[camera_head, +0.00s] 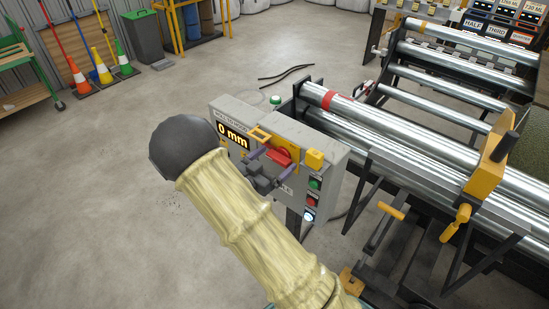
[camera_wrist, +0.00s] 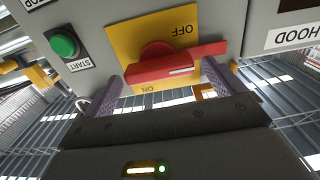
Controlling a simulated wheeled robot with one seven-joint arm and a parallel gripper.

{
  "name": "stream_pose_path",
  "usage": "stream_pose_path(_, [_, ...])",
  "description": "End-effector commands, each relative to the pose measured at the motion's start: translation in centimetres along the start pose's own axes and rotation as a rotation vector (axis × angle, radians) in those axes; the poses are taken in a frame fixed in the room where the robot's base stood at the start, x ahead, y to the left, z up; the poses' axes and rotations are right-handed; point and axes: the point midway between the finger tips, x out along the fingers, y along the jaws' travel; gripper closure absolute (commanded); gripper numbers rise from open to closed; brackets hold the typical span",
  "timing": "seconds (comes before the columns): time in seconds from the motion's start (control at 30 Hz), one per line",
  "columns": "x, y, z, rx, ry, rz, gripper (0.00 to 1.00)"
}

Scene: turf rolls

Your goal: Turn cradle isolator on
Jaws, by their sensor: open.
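The cradle isolator is a red rotary handle (camera_head: 280,157) on a yellow plate on the grey control box (camera_head: 232,113). In the wrist view the red handle (camera_wrist: 175,66) lies nearly level across the yellow plate (camera_wrist: 135,32). The plate's OFF and ON labels appear upside down there, OFF above the handle and ON below it. My gripper (camera_head: 268,165) is at the box front, facing the handle. In the wrist view my gripper (camera_wrist: 163,88) is open, one purple finger near each end of the handle. I cannot tell whether either finger touches it.
A green START button (camera_wrist: 64,45) sits left of the isolator in the wrist view. Other buttons line the box's right edge, including a red one (camera_head: 311,201). The metal rollers (camera_head: 430,150) stand to the right. Open concrete floor (camera_head: 90,190) lies to the left.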

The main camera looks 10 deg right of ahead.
Motion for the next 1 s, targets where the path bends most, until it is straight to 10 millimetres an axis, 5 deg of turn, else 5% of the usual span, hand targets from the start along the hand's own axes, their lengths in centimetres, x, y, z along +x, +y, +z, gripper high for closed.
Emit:
stream_pose_path(0.33, [0.49,0.00,0.04,0.000,0.000,-0.001,0.05])
stream_pose_path(0.57, [0.48,0.00,0.03,0.000,0.000,-0.001,0.50])
stream_pose_path(1.0, [0.46,0.02,0.27,0.059,0.000,0.000,0.50])
